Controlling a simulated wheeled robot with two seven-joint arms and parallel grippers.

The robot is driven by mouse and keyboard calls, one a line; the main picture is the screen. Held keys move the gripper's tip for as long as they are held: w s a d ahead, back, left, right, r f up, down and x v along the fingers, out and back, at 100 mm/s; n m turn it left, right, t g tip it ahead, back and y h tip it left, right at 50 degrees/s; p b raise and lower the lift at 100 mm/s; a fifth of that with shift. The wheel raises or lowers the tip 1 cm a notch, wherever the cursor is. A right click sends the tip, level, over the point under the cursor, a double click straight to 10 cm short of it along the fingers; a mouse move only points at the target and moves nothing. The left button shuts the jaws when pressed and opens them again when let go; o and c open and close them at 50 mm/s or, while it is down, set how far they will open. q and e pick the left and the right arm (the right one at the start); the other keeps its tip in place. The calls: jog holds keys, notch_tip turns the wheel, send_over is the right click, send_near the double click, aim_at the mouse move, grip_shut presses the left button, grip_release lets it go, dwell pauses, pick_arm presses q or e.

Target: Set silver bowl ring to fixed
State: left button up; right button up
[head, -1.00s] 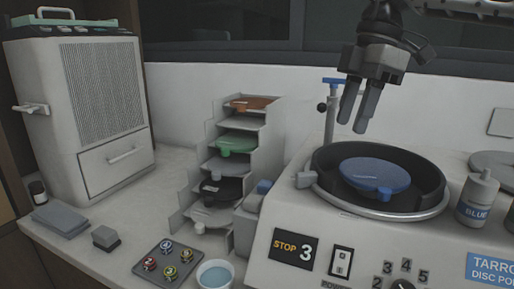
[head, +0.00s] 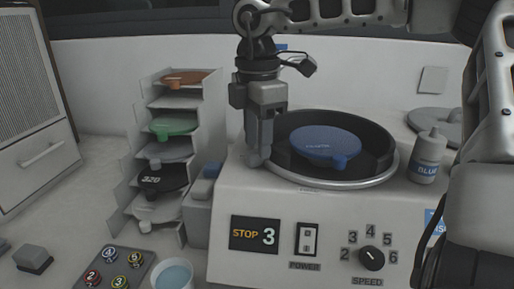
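The silver bowl ring (head: 345,186) runs around the lower rim of the black bowl on the white polishing machine. A blue disc (head: 326,143) with a tab lies in the bowl. My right gripper (head: 258,158) points down at the ring's left side, where the ring's small block-shaped tab showed earlier. The fingers overlap in this view and hide that tab. I cannot tell whether they are apart, shut or touching it. My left gripper is out of view.
A bottle marked BLUE (head: 428,158) stands right of the bowl. The front panel has a STOP 3 sign (head: 255,235), a power switch (head: 307,239) and a speed knob (head: 371,258). A stepped rack (head: 150,100) of discs stands left; a water cup (head: 173,275) is in front.

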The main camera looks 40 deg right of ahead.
aim_at(257, 158)
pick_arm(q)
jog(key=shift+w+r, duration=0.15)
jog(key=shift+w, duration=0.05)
pick_arm(e)
jog(key=shift+f, duration=1.3)
